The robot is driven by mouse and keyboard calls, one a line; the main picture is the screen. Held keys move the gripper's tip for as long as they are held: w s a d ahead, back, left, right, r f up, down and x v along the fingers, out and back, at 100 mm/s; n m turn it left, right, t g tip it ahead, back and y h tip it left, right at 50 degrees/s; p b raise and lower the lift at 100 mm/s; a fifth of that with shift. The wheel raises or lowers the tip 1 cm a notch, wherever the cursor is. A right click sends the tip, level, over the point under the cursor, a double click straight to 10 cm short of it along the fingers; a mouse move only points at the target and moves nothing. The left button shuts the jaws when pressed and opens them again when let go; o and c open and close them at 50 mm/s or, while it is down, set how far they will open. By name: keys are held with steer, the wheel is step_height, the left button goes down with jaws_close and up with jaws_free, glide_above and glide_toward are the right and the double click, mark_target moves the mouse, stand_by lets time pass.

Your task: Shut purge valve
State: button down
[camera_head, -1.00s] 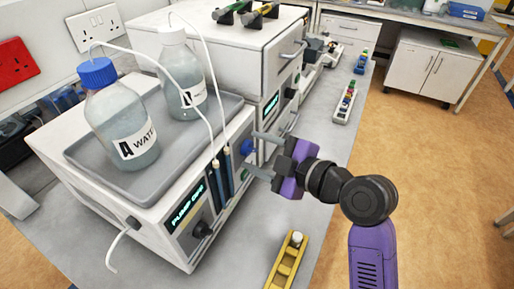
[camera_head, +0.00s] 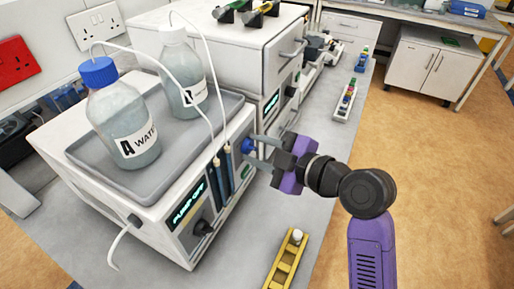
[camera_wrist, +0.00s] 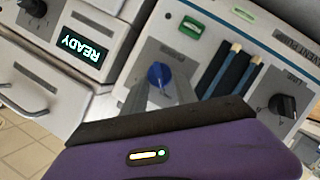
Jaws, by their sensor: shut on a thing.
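The purge valve is a blue knob (camera_head: 247,146) on the front of the white solvent pump (camera_head: 150,222). In the wrist view the blue knob (camera_wrist: 159,75) sits between my two grey fingertips. My gripper (camera_head: 254,151) is shut on this knob, one finger on each side. The wrist view shows the same gripper (camera_wrist: 160,92) from behind, with the fingers reaching to the panel. The knob's pointed shape is partly covered by the fingers, so its exact turn angle is hard to tell. The pump's display (camera_head: 188,203) reads PUMP OFF.
Two bottles, one with a blue cap (camera_head: 97,72), stand in a grey tray (camera_head: 84,160) on the pump, with white tubes running down its front. A black dial (camera_wrist: 283,106) is on the same panel. A yellow rack (camera_head: 285,262) lies on the bench in front.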

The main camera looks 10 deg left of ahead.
steer(key=m, duration=0.1)
steer(key=g+p, duration=0.1)
steer(key=m, duration=0.1)
steer(key=shift+w+d+r+m+g+p, duration=0.1)
steer(key=shift+w+r+m+g+p, duration=0.2)
steer(key=shift+g, duration=0.1)
steer(key=m, duration=0.1)
steer(key=m+g, duration=0.1)
steer(key=m+g+p, duration=0.1)
steer(key=shift+w+d+f+y, duration=0.1)
steer(key=shift+w+y, duration=0.15)
steer(key=shift+y, duration=0.05)
steer(key=m+g, duration=0.1)
steer(key=m+g+y, duration=0.1)
steer(key=m, duration=0.1)
steer(key=shift+w+d+f+p, duration=0.1)
steer(key=shift+w+p, duration=0.2)
steer(key=shift+w+d+f+m+g+y, duration=0.1)
steer(key=shift+m+g+y, duration=0.25)
steer(key=shift+m, duration=0.45)
steer(key=shift+w+f+m+g+y, duration=0.1)
steer(key=shift+m+g+y, duration=0.15)
steer(key=shift+m+g, duration=0.4)
steer(key=shift+m, duration=0.25)
steer(key=c, duration=1)
jaws_free()
steer(key=shift+d, duration=0.1)
